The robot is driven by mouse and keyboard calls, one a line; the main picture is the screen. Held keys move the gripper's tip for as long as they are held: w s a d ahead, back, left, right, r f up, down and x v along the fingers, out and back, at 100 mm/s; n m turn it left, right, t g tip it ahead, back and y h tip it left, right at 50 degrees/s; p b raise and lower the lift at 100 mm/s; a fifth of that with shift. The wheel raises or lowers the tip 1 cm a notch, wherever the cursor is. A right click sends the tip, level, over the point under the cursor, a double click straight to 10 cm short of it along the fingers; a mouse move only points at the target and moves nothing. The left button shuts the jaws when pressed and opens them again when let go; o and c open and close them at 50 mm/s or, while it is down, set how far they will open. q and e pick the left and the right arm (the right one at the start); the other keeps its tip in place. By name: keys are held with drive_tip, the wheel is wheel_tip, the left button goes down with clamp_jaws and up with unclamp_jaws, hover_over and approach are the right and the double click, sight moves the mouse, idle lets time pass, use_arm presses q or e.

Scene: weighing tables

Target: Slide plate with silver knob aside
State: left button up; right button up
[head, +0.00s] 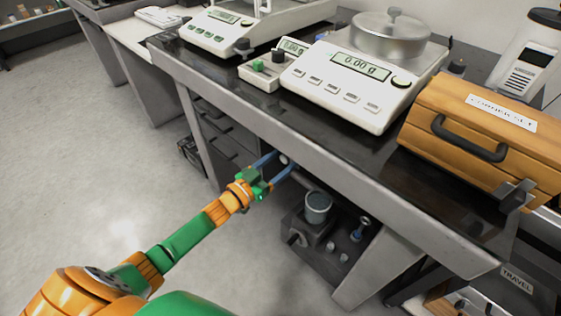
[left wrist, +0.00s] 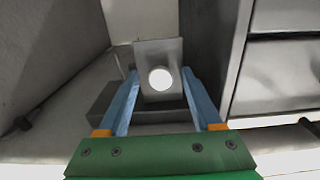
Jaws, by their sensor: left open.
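The plate (left wrist: 150,49) is a small grey upright panel under the table, with a bright round silver knob (left wrist: 160,79) on it. In the head view the knob (head: 283,159) shows as a pale disc by my fingertips, and the plate is hard to make out there. My left gripper (head: 279,162) reaches in below the table's front edge. In the left wrist view my left gripper (left wrist: 160,74) is open, with its blue fingers on either side of the knob. I cannot tell whether they touch it. My right gripper is out of view.
The dark-topped table (head: 215,78) is above my gripper. It carries a balance (head: 345,88) reading 0.00 g and an orange case (head: 470,125). Below, a dark unit with a grey cup (head: 318,205) stands right of my gripper. The floor at left is clear.

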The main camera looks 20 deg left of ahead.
use_arm(q)
drive_tip(key=shift+s+a, duration=0.15)
drive_tip(key=shift+s, duration=0.25)
drive_tip(key=p+v, duration=0.1)
drive_tip(key=v, duration=0.5)
drive_tip(key=shift+p, duration=0.3)
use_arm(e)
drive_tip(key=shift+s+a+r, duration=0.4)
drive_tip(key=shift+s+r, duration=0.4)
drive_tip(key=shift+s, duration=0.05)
use_arm(q)
drive_tip(key=shift+s, duration=0.15)
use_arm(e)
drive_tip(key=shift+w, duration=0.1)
